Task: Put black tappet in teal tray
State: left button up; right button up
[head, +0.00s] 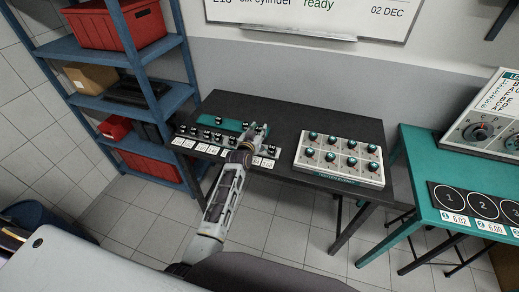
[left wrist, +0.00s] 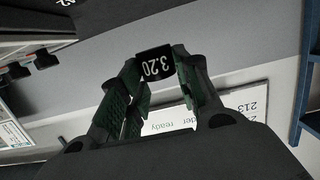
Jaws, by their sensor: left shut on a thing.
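My left gripper (head: 257,136) is over the dark table, at the right end of a teal tray (head: 232,126). In the left wrist view the gripper (left wrist: 158,84) is shut on a black tappet (left wrist: 154,66) marked 3.20. The tappet sits between the fingertips, with its marked face toward the camera. It is too small to make out surely in the head view. Several small black pieces stand in and along the front of the teal tray, above white number labels (head: 190,145). My right gripper is out of view.
A white board (head: 341,180) with several dark round pieces in rows lies on the right of the dark table (head: 270,104). A blue shelf (head: 177,104) with red bins stands at the left. A teal table (head: 434,214) with numbered black circles is at the right.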

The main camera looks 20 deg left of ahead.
pick_arm(q)
jog(key=shift+f+b, duration=2.25)
jog(key=shift+f, duration=0.3)
jog(key=shift+f+b, duration=1.35)
jog(key=shift+f, duration=0.05)
jog(key=shift+f+b, duration=0.65)
jog(key=shift+f, duration=0.25)
jog(key=shift+f, duration=0.15)
jog(key=o, duration=1)
